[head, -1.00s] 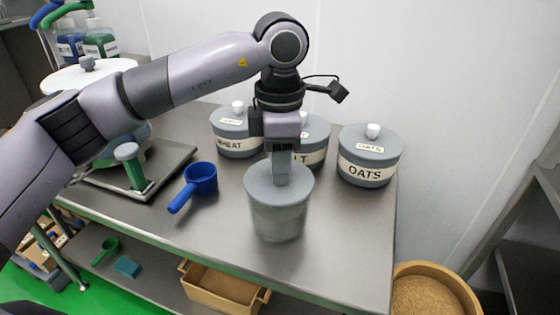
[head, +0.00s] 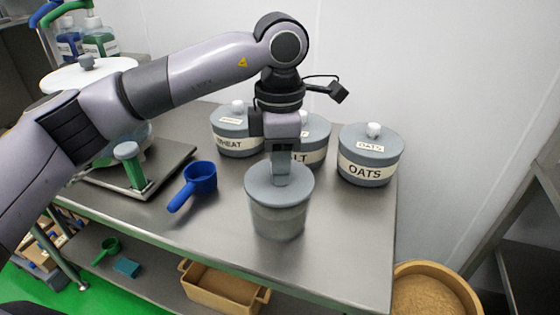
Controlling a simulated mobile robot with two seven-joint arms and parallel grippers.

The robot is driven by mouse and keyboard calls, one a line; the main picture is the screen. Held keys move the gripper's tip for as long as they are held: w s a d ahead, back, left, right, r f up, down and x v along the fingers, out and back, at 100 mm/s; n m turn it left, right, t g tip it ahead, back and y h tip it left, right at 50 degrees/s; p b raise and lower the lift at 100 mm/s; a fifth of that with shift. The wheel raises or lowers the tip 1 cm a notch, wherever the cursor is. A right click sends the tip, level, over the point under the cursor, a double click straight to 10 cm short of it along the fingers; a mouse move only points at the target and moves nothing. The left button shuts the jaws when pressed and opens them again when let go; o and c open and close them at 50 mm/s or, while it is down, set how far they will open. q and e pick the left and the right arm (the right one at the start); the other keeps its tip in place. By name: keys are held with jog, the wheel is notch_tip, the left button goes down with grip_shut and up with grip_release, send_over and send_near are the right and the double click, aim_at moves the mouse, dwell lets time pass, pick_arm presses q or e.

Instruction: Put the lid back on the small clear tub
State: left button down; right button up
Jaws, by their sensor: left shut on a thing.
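The small clear tub (head: 279,219) stands upright on the steel table, near its front edge. Its round grey lid (head: 262,190) is level and lined up over the tub's mouth. The lid covers the rim, so I cannot tell whether it is fully seated or just above it. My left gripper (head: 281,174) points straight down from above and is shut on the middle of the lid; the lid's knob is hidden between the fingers. My right gripper is not in view.
Behind the tub stand lidded grey canisters marked wheat (head: 237,143), one partly hidden (head: 316,140), and oats (head: 366,168). A blue scoop (head: 200,178) lies to the left, beside a scale (head: 170,165). The table right of the tub is clear.

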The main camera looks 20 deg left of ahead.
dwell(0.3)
pick_arm(q)
jog(key=shift+c, duration=1.6)
grip_release()
jog(key=shift+r, duration=0.15)
jog(key=shift+r+p, duration=2.45)
jog(key=shift+r, duration=0.9)
jog(key=shift+c, duration=0.3)
grip_shut()
